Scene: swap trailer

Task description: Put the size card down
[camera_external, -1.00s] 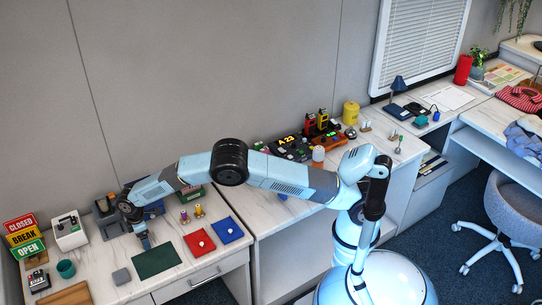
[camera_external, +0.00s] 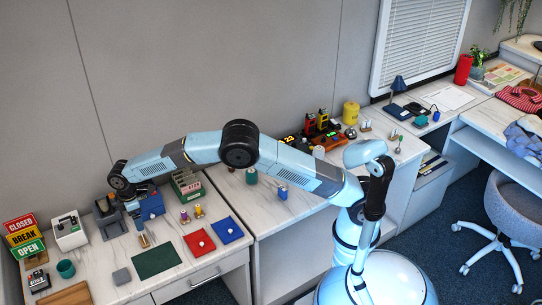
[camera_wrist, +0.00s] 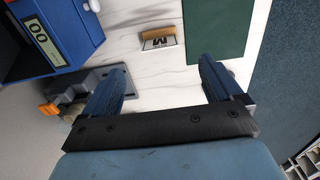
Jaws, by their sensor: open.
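The size card (camera_wrist: 158,43), a small white card with a black M and a wooden strip along one edge, rests on the white marbled worktop beside the dark green mat (camera_wrist: 214,28). It does not lie on the mat. In the outside view the card (camera_external: 145,241) shows small at the mat's back left corner (camera_external: 157,261). My gripper (camera_wrist: 162,84) is open and empty, its two blue fingers apart and clear of the card. In the outside view my gripper (camera_external: 137,221) is just above and behind the card.
A blue box with a number display (camera_wrist: 48,38) is close on the left in the wrist view. A grey device (camera_external: 109,218) stands beside my gripper. Red (camera_external: 199,243) and blue mats (camera_external: 226,230) lie to the right.

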